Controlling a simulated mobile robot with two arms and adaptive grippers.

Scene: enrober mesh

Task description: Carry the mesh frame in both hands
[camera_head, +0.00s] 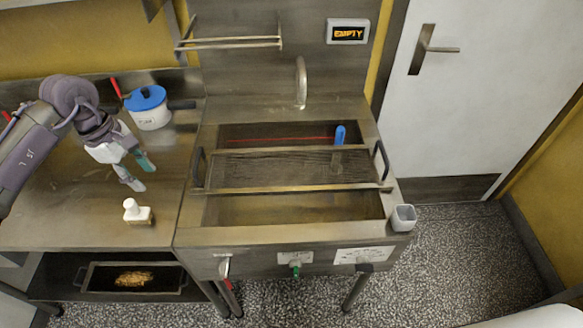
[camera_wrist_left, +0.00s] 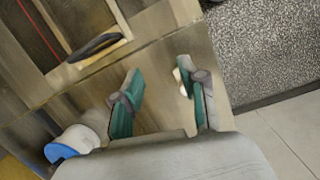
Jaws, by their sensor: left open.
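The mesh frame (camera_head: 265,170) lies level across the open steel basin (camera_head: 300,208) in the head view. It has a black handle at its left end (camera_head: 198,168) and another at its right end (camera_head: 382,160). The left handle also shows in the left wrist view (camera_wrist_left: 95,47). My left gripper (camera_head: 143,178) is open and empty over the steel counter left of the basin, apart from the frame. Its two green-padded fingers stand apart in the left wrist view (camera_wrist_left: 160,68). My right gripper is not in view.
A white pot with a blue lid (camera_head: 150,110) stands behind my left gripper. A small white bottle (camera_head: 138,212) stands in front of it. A blue-handled tool (camera_head: 340,134) stands at the frame's back edge. A grey cup (camera_head: 403,217) is at the basin's front right corner. A display (camera_head: 347,32) reads EMPTY.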

